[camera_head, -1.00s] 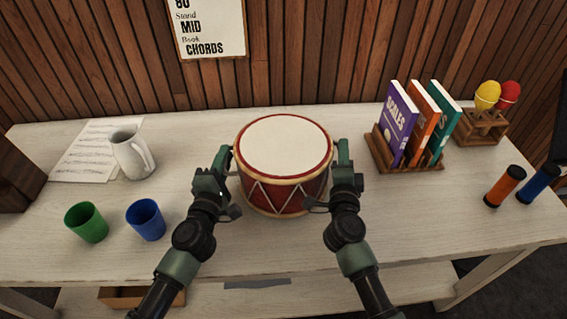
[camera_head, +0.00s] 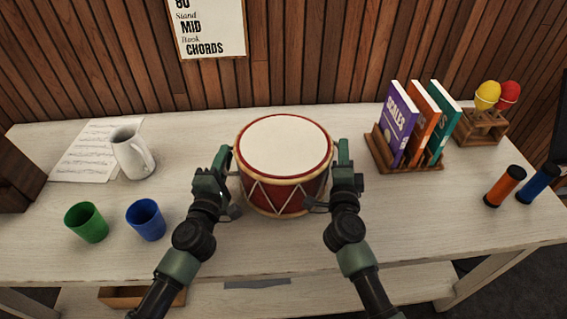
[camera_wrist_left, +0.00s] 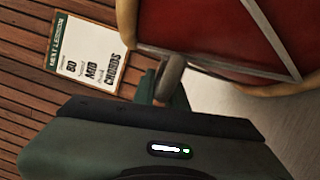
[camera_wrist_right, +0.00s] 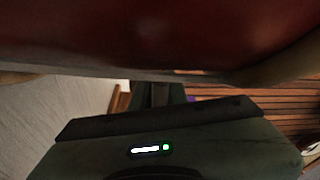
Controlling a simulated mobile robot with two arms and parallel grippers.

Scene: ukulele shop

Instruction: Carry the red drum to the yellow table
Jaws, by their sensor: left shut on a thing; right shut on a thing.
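The red drum (camera_head: 284,196) has a white top skin, tan hoops and white zigzag cords. It is upright at the middle of the white wooden table (camera_head: 300,245). My left gripper (camera_head: 226,168) is at the drum's left side and shut on it. My right gripper (camera_head: 340,170) is at its right side and shut on it. The drum's red wall shows close up in the left wrist view (camera_wrist_left: 225,30) and the right wrist view (camera_wrist_right: 160,35). I cannot tell whether the drum's underside touches the table. No yellow table is in view.
A white mug (camera_head: 131,155), a green cup (camera_head: 86,222) and a blue cup (camera_head: 146,219) stand to the left. A book rack (camera_head: 405,160), a maraca holder (camera_head: 481,130) and orange (camera_head: 505,186) and blue (camera_head: 539,184) shakers are to the right. A slatted wall (camera_head: 320,60) is behind.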

